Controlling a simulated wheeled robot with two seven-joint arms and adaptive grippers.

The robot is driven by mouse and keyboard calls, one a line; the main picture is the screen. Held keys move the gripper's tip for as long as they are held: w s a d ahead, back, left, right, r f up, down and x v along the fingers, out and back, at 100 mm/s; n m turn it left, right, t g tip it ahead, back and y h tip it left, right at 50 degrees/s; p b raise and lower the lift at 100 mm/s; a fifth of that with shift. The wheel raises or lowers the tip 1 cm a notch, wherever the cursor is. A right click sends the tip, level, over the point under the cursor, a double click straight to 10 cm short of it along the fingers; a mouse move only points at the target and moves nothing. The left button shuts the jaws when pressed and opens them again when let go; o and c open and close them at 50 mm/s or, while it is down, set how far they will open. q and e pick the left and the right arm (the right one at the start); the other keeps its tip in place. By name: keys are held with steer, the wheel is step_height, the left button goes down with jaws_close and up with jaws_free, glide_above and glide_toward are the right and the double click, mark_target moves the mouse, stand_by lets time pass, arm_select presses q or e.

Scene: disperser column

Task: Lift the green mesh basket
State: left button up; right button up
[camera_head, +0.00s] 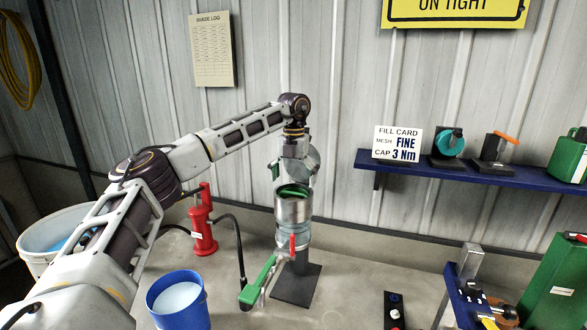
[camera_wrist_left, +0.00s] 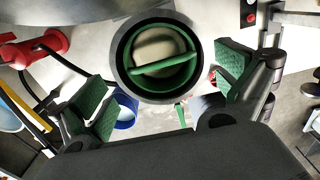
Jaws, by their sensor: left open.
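The green mesh basket (camera_head: 293,190) sits inside the top of the metal column cup (camera_head: 293,210). In the left wrist view the basket (camera_wrist_left: 186,79) shows from above as a green ring with a bar across it, inside a dark round rim. My left gripper (camera_head: 291,170) is above the cup, pointing down. In the left wrist view its green-padded fingers (camera_wrist_left: 160,80) are wide apart on either side of the cup, with nothing between them held. The basket's lower part is hidden in the cup. My right gripper is not in view.
A red-handled valve and green lever (camera_head: 258,280) stick out below the cup. A red pump (camera_head: 202,225) stands left, a blue bucket (camera_head: 179,300) front left, and a white tub (camera_head: 45,238) far left. A blue shelf (camera_head: 470,172) runs along the wall at right.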

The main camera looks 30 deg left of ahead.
mark_target(293, 193)
arm_select(q)
steer(key=shift+f, duration=1.5)
steer(key=shift+s, duration=0.1)
steer(key=c, duration=1.3)
steer(key=shift+c, duration=0.8)
steer(key=shift+f, duration=0.1)
steer(key=shift+c, duration=0.2)
steer(key=o, duration=0.4)
steer(key=shift+f, duration=0.1)
steer(key=c, duration=0.9)
